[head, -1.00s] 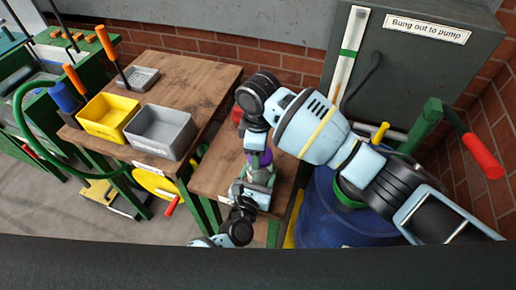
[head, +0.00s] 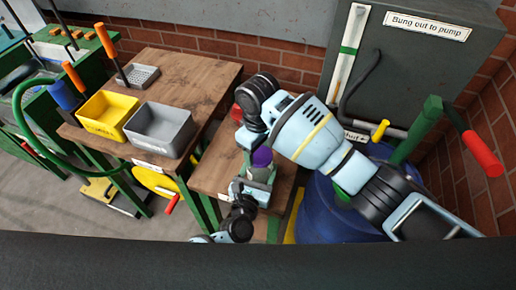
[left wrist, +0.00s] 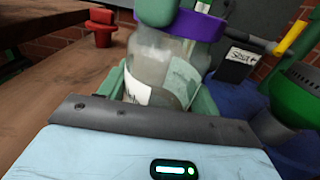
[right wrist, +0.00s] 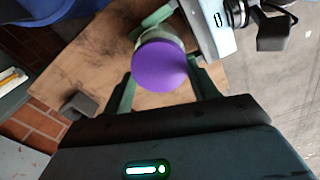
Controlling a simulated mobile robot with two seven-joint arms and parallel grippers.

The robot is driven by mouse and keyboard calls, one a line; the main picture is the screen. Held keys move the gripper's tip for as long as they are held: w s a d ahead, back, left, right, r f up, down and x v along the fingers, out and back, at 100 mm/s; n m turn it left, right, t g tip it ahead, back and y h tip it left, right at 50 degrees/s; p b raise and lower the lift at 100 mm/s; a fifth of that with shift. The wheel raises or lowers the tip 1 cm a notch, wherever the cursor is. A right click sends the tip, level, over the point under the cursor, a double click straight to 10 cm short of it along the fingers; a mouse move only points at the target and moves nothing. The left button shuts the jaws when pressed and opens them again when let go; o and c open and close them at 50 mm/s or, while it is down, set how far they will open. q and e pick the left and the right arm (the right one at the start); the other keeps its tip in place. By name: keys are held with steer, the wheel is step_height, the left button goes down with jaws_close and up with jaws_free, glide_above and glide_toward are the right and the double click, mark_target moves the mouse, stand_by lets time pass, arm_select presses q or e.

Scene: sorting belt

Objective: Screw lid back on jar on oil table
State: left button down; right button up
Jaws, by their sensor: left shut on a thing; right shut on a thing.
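A clear glass jar (left wrist: 172,65) with a white label stands upright between the green fingers of my left gripper (left wrist: 162,85), which is shut on it. The purple lid (right wrist: 160,68) sits at the jar's mouth; it also shows in the head view (head: 262,157). My right gripper (right wrist: 161,75) is shut on the lid from above, one green finger on each side. In the left wrist view one of its fingers hides part of the lid. The threads are hidden, so I cannot tell how tight the lid is. In the head view my arms hide much of the jar.
The jar is over a small wooden table (head: 212,175). A red object (left wrist: 102,25) stands behind on the wood. A blue drum (head: 330,215) is close on the right. A larger table at left holds a yellow bin (head: 92,120) and a grey bin (head: 190,152).

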steer(key=m, duration=0.9)
steer(key=shift+d+m, duration=0.1)
steer(key=shift+m, duration=0.3)
steer(key=m, duration=0.4)
steer(key=shift+d, duration=0.1)
steer(key=m, duration=0.4)
steer(key=shift+d, duration=0.15)
steer(key=o, duration=1)
steer(key=shift+o, duration=0.2)
